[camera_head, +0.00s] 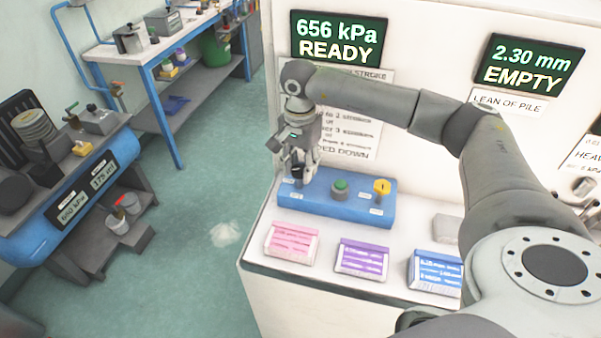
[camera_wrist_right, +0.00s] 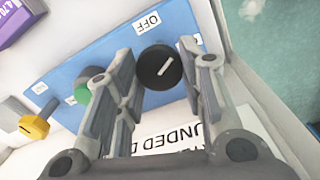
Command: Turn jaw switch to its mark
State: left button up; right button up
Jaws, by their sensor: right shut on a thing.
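A blue control box (camera_head: 330,208) on the white bench carries a black switch knob (camera_head: 297,175), a green button (camera_head: 340,187) and a yellow knob (camera_head: 382,187). My right gripper (camera_head: 295,166) points down at the box's left end, shut on the black knob. In the right wrist view the black knob (camera_wrist_right: 159,67) sits between the fingertips of the right gripper (camera_wrist_right: 161,56). Its white line slants toward the upper right. An OFF label (camera_wrist_right: 147,23) lies on the box just above it. A finger partly covers another label to the right. The left gripper is not in view.
Display screens read READY (camera_head: 339,39) and EMPTY (camera_head: 528,63). My right arm spans the bench's right side. Open floor lies left of the bench.

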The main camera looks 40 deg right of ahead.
jog(key=n+b, duration=0.4)
jog(key=n, duration=0.1)
jog(key=shift+w+a+f+n, duration=0.1)
jog(key=shift+f+n, duration=0.05)
jog(key=shift+n, duration=0.15)
jog(key=n+b, duration=0.1)
jog(key=n, duration=0.2)
jog(key=shift+b, duration=0.4)
jog(key=shift+r+n+b, duration=0.2)
jog(key=shift+n+b, duration=0.3)
jog(key=shift+n, duration=1.1)
jog(key=o, duration=1)
